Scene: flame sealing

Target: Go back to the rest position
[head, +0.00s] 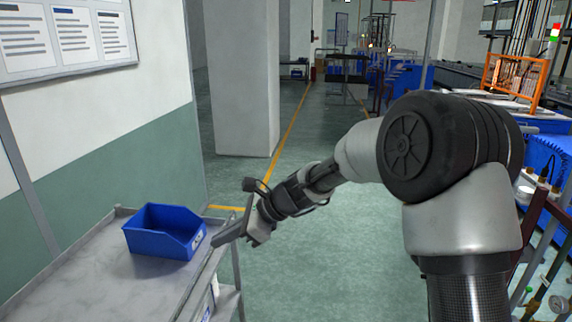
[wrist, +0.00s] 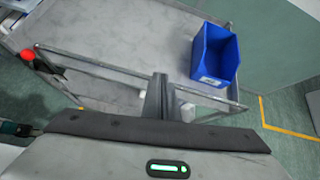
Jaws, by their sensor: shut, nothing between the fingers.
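My gripper (head: 232,232) hangs at the end of my arm, near the right edge of the cart in the head view. In the wrist view my gripper (wrist: 157,97) shows its fingers together with nothing between them, over the cart's near rail. A blue open bin (head: 164,231) stands on the cart top to the left of my gripper in the head view. The bin also shows in the wrist view (wrist: 214,54), to the right of the fingers and apart from them. Its inside looks empty in the wrist view.
The grey metal cart (head: 80,285) stands along the wall at the left. A white pillar (head: 243,80) rises behind it. Open green floor (head: 318,260) lies ahead. At the right is equipment with an orange frame (head: 515,75). A red object (wrist: 27,55) shows at the wrist view's left.

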